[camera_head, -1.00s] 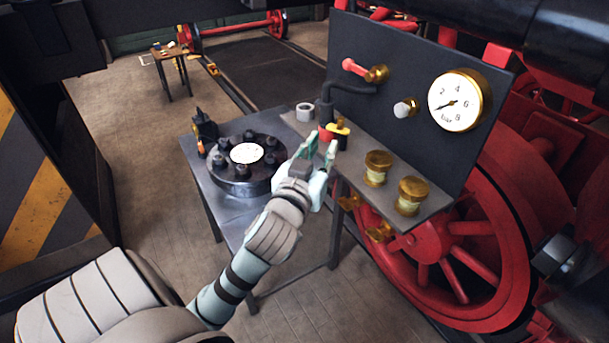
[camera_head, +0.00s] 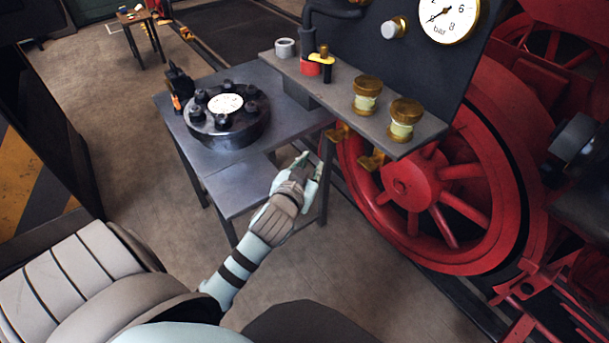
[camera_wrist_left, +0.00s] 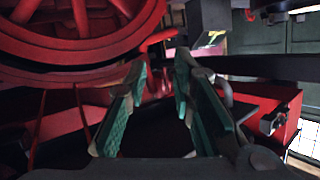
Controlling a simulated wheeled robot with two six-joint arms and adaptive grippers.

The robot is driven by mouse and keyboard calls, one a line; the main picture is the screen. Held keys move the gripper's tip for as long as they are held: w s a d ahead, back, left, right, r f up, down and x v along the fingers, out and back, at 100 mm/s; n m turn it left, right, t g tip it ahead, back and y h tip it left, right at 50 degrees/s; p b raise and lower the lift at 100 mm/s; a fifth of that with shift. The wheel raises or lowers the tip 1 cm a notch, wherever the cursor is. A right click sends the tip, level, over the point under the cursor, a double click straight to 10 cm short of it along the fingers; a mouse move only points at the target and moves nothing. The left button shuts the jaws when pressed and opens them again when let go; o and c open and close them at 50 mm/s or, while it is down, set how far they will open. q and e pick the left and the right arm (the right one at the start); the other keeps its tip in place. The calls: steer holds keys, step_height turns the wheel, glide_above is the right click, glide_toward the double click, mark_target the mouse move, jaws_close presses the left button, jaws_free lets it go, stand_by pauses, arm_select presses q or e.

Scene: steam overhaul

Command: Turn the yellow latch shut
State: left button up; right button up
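A small yellow piece (camera_head: 322,57) with a brass knob sits on a red body (camera_head: 311,69) on the grey shelf (camera_head: 300,85) below the gauge panel; it looks like the yellow latch. How far it is turned is hard to tell at this size. My left gripper (camera_head: 309,163) is lower than the shelf, in front of the table's right edge and apart from the latch. In the left wrist view its two green-padded fingers (camera_wrist_left: 160,75) stand apart with nothing between them. My right gripper is not in view.
Two brass-capped jars (camera_head: 366,95) stand on the shelf's right part, with brass fittings (camera_head: 370,160) under its edge. A grey ring (camera_head: 285,48) is at its left end. A bolted round flange (camera_head: 228,130) is on the metal table (camera_head: 240,187). A red wheel (camera_head: 470,180) is at right.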

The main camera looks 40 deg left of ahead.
arm_select(q)
step_height(320, 180, down, 19)
steer(key=s+m+g+h+b, duration=0.1)
steer(key=s+g+b, duration=0.1)
steer(key=b, duration=0.3)
steer(key=shift+f+g, duration=0.15)
steer(key=shift+g, duration=0.15)
